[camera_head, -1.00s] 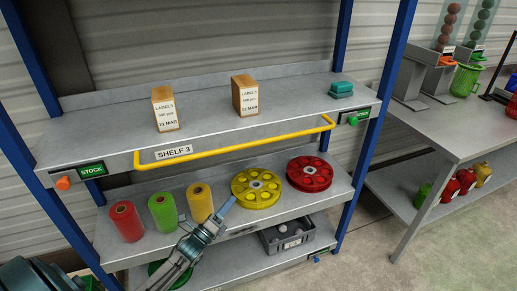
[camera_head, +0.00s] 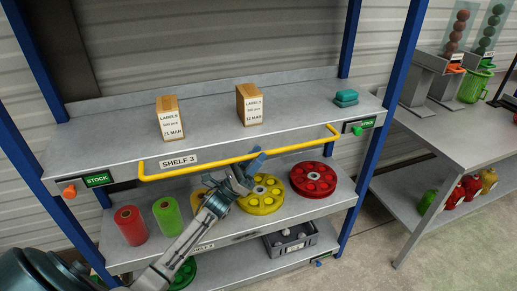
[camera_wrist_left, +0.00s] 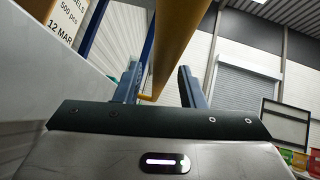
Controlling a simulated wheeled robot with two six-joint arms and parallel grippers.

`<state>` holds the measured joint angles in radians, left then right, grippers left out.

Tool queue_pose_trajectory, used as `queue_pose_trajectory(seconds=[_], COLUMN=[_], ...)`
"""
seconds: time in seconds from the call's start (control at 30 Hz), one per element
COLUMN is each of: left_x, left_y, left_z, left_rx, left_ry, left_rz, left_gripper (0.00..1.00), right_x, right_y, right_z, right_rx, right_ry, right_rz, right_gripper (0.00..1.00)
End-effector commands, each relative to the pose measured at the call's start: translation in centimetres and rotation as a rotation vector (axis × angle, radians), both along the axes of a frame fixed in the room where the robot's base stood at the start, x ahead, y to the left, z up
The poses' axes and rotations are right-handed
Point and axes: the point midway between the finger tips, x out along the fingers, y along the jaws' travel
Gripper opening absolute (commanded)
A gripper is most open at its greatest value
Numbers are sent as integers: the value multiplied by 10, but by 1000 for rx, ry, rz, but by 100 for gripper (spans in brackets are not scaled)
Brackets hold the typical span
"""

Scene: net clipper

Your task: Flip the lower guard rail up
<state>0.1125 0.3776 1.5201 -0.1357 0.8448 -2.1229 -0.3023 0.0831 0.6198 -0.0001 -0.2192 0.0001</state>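The yellow guard rail (camera_head: 240,159) runs along the front edge of the shelf marked SHELF 3, hanging slightly below and ahead of it. Its ends meet the shelf front near the left and right ends. My left gripper (camera_head: 254,162) is at the rail, right of its middle, in the head view. In the left wrist view the gripper (camera_wrist_left: 159,82) is open, and the rail (camera_wrist_left: 178,42) runs lengthwise across the gap between its fingers in the picture. Neither finger clearly touches the rail. My right gripper is not in view.
Two label boxes (camera_head: 169,118) and teal blocks (camera_head: 346,98) stand on the shelf (camera_head: 215,128). Below are a red roll (camera_head: 130,226), a green roll (camera_head: 167,216), a yellow reel (camera_head: 262,197) and a red reel (camera_head: 313,180). A grey bin (camera_head: 291,240) sits lowest.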

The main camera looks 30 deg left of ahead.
Motion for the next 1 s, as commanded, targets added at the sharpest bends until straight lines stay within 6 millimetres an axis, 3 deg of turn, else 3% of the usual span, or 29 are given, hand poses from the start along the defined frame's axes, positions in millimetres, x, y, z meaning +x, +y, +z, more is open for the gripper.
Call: queue_pose_trajectory(seconds=[0.4,0.43,0.6,1.0], left_x=[7,7,7,18], left_y=[-4,-4,-4,-4], left_z=[7,7,7,8], left_rx=[1,1,1,-20], left_ry=[1,1,1,19], left_rz=[0,0,0,0], left_gripper=[36,34,1,0], right_x=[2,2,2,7], right_y=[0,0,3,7], right_z=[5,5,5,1], right_rx=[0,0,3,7], right_ry=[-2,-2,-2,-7], right_rz=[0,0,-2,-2], right_gripper=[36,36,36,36])
